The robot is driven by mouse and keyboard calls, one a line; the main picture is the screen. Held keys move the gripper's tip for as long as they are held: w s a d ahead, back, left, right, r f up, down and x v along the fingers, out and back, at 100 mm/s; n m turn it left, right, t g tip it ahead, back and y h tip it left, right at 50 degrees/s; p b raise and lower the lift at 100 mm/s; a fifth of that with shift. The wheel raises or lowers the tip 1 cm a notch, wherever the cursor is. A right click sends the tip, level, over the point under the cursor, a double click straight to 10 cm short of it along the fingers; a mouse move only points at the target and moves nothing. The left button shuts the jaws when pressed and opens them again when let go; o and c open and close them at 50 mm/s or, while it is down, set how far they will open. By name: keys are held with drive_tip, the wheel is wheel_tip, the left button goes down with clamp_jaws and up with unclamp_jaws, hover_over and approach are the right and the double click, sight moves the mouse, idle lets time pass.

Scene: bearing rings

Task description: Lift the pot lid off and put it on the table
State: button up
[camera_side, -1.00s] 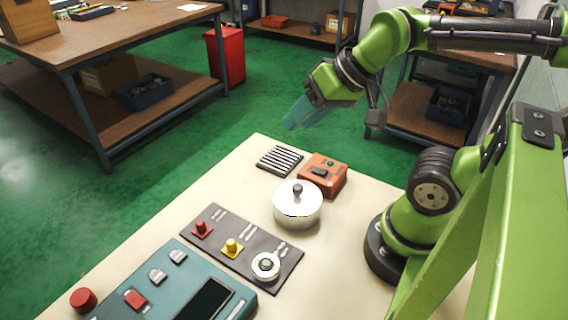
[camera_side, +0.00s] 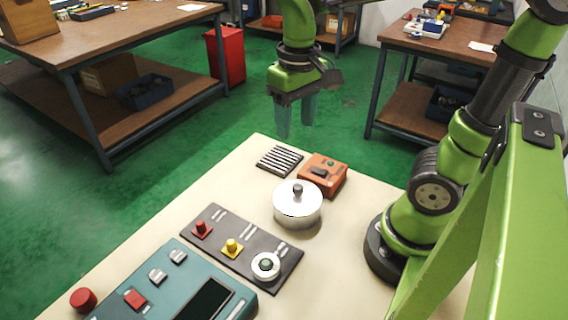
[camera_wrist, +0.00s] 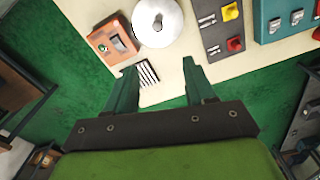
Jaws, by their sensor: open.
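A silvery white pot (camera_side: 297,212) stands on the cream table (camera_side: 350,230), with its lid (camera_side: 297,190) on top and a dark round knob (camera_side: 298,187) at the lid's middle. In the wrist view the lid (camera_wrist: 170,30) shows at the top, partly cut off by the frame edge. My gripper (camera_side: 296,128) points down with its two teal fingers apart and nothing between them. It is above and beyond the pot in the side view, clear of it. The wrist view shows both fingers of my gripper (camera_wrist: 160,80) spread.
An orange box (camera_side: 323,175) and a dark slotted block (camera_side: 279,160) lie close behind the pot. A dark panel (camera_side: 215,240) with red and yellow parts and a white ring (camera_side: 265,266) is in front, then a teal console (camera_side: 175,290). Bare table lies right of the pot.

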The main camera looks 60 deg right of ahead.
hover_over(298, 186)
drive_tip(key=f, duration=1.1)
drive_tip(key=shift+w+a+f, duration=0.1)
drive_tip(key=shift+w+f, duration=0.05)
drive_tip(key=shift+w, duration=0.1)
drive_tip(key=shift+s+f, duration=0.15)
drive_tip(key=shift+f, duration=1.25)
drive_tip(key=shift+s+f, duration=0.1)
drive_tip(key=shift+f, duration=1.25)
clamp_jaws()
